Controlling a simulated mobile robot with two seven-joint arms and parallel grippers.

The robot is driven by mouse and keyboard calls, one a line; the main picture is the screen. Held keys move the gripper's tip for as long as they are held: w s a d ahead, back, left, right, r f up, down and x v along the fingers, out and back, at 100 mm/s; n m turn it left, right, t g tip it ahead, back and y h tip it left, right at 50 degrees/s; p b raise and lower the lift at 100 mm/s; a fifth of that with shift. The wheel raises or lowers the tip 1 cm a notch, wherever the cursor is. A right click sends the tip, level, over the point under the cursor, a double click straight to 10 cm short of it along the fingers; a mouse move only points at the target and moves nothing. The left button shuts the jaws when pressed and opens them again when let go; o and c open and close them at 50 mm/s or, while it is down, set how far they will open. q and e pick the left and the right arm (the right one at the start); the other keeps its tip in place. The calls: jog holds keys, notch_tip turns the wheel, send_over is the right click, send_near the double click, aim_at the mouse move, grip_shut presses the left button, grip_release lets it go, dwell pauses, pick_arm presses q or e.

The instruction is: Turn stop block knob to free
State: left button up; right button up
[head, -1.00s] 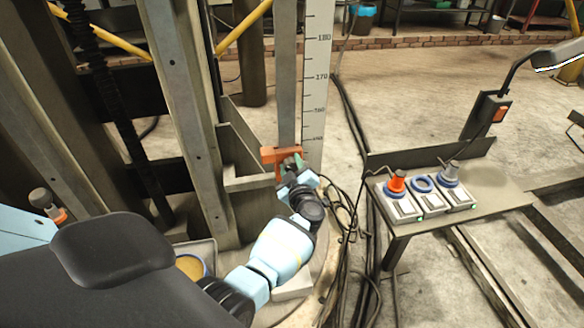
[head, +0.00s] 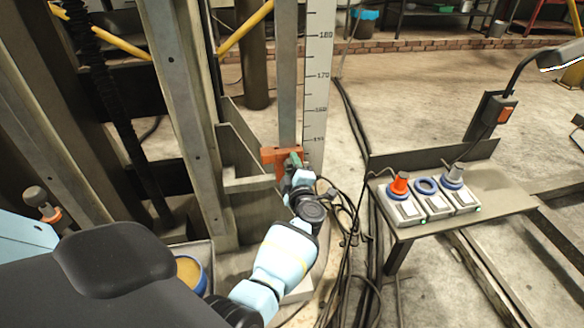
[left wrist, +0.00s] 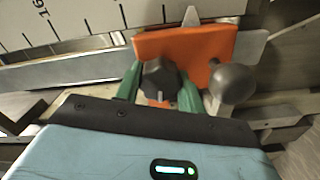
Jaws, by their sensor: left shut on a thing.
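The orange stop block (head: 270,156) sits on a vertical steel bar beside the white scale in the head view. It also shows in the left wrist view (left wrist: 205,45), with a dark lobed knob (left wrist: 160,76) on its near face. A grey ball-ended handle (left wrist: 232,84) sticks out to the right of the knob. My left gripper (head: 296,161) is at the block, its green fingers on either side of the knob and shut on it. In the head view the hand hides the knob. My right gripper is not in view.
A bench (head: 480,208) at right carries control boxes with a red-orange knob (head: 399,182) and a grey knob (head: 454,174). Cables (head: 352,215) run over the floor between bench and column. A diagonal bracket (head: 244,135) stands left of the block.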

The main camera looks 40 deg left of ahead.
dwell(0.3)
pick_arm(q)
jog(key=o, duration=1)
jog(key=shift+p+v, duration=0.5)
jog(key=shift+v, duration=3.45)
